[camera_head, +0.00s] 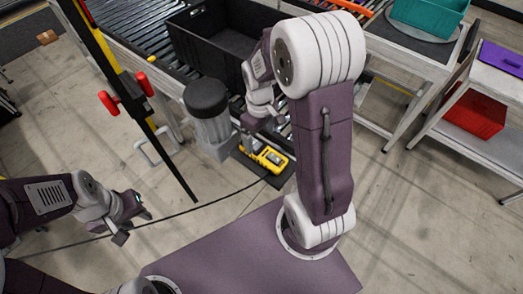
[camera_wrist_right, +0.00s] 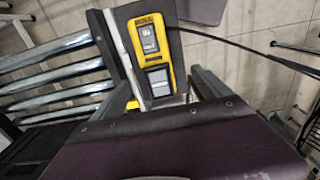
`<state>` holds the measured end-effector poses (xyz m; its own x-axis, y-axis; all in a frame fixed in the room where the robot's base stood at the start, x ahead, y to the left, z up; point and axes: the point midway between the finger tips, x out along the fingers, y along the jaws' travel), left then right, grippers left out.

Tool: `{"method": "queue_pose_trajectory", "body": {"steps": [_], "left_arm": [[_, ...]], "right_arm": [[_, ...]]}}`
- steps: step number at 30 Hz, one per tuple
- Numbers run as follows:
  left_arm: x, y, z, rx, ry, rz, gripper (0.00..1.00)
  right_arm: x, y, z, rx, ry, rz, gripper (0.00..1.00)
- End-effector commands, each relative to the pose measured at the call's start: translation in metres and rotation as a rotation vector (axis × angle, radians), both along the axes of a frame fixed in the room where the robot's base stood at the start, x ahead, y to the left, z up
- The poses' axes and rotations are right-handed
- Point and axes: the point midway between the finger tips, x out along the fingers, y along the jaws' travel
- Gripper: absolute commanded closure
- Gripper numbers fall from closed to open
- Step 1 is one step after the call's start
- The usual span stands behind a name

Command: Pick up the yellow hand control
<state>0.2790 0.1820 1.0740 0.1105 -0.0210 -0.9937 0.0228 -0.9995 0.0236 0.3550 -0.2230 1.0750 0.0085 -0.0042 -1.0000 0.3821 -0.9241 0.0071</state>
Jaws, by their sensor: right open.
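The yellow hand control (camera_head: 270,159) lies on a dark flat plate (camera_head: 247,168) beside the conveyor, with a black cable running off. In the right wrist view the hand control (camera_wrist_right: 150,38) shows its grey screen and lies between my two finger bars. My right gripper (camera_head: 262,136) is open and just above the control; the head view does not clearly show whether they touch. My left gripper (camera_head: 134,222) is open and empty over the floor at the lower left, far from the control.
A grey cylinder with a black cap (camera_head: 207,110) stands just left of the control. A yellow-black post (camera_head: 128,85) with red knobs rises further left. A black crate (camera_head: 222,43) sits on the roller conveyor behind. The black cable (camera_head: 195,208) crosses open floor.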

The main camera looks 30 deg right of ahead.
Motion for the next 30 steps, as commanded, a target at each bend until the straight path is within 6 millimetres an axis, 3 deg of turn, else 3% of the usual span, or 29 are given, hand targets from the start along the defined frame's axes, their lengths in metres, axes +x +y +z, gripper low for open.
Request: {"method": "queue_pose_trajectory", "body": {"steps": [4,11,18,26,27,30], "left_arm": [[0.0,0.0,0.002,0.0,0.0,0.0,0.64],[0.0,0.0,0.004,0.0,0.0,0.0,0.64],[0.0,0.0,0.01,0.0,0.0,0.0,0.64],[0.0,0.0,0.01,0.0,0.0,0.0,0.64],[0.0,0.0,0.01,0.0,0.0,0.0,0.64],[0.0,0.0,0.01,0.0,0.0,0.0,0.64]], "right_arm": [[-0.001,0.0,-0.025,0.0,0.007,0.0,0.13],[0.0,-0.001,-0.037,0.0,0.004,0.0,0.13],[0.003,-0.003,-0.078,0.001,0.006,0.0,0.13],[0.004,-0.003,-0.085,0.001,0.001,0.0,0.13],[0.004,-0.003,-0.085,0.001,0.001,0.0,0.16],[0.004,-0.003,-0.084,0.0,0.001,0.0,0.43]]}}
